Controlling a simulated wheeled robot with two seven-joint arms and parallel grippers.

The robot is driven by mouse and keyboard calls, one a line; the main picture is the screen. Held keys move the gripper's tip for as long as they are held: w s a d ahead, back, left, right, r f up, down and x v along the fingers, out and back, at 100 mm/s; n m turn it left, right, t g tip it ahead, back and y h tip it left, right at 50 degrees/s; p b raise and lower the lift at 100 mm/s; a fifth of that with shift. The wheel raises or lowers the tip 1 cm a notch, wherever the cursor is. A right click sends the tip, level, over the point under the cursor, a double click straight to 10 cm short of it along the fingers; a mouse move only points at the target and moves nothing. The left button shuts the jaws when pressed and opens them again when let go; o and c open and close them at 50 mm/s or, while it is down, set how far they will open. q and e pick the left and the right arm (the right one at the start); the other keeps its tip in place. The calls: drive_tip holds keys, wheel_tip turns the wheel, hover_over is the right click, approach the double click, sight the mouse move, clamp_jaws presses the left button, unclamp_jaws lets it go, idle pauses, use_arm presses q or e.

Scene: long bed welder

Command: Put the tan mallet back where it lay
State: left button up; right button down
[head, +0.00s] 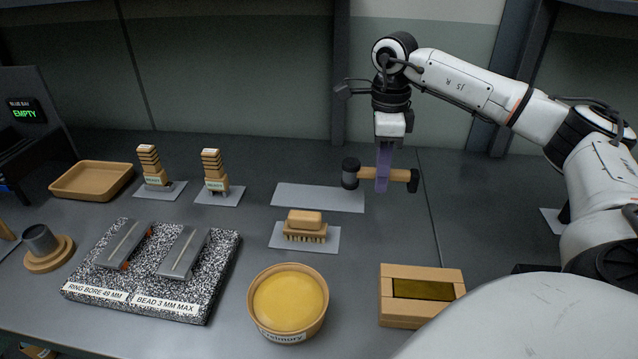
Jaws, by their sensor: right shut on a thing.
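The tan mallet (400,175) has a tan handle and dark end pieces. My right gripper (383,180) is shut around its handle and holds it level above the table, with the larger dark head (350,173) to the left. A bare grey mat (318,198) lies on the table to the left of and below the mallet. My left gripper is not in view.
A brush (306,226) sits on a mat in front of the bare one. A round tub (288,303) of yellow stuff and a wooden box (422,296) stand nearer. A speckled slab (205,298), two stacked stands (214,172) and a tan tray (91,180) are left.

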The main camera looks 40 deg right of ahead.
drive_tip(key=p, duration=0.1)
hover_over(320, 197)
drive_tip(key=shift+w, duration=0.1)
drive_tip(key=shift+f, duration=1.75)
drive_tip(key=shift+f, duration=0.1)
drive_tip(key=c, duration=1.6)
unclamp_jaws()
drive_tip(key=shift+r+p, duration=0.3)
drive_tip(key=shift+r, duration=3.6)
